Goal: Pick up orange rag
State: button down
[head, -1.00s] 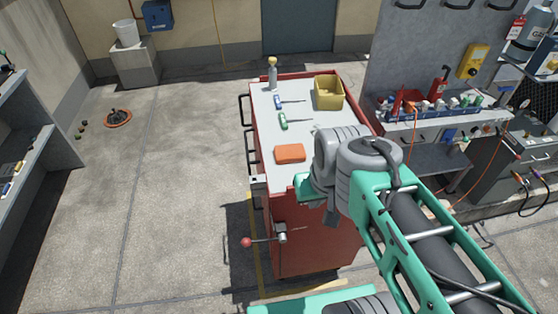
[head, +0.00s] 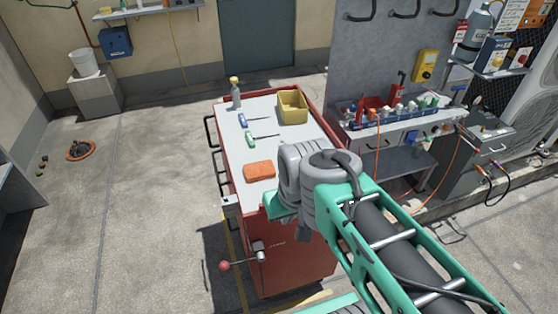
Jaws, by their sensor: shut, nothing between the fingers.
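The orange rag (head: 259,171) is a small folded, flat block of cloth. It lies near the left front part of the red tool cart's pale top (head: 236,146). My arm's grey joint stands just right of the rag in the picture and covers the front right part of the cart top. My gripper's fingers do not show; the arm itself hides that area. Nothing covers the rag.
A red-knobbed lever (head: 225,266) sticks out at the front left. A workbench (head: 395,136) stands to the right.

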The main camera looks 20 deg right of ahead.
aim_at(253, 172)
jog(key=k, duration=0.55)
jog(key=u, duration=0.8)
jog(key=i, duration=1.15)
jog(key=u, duration=0.7)
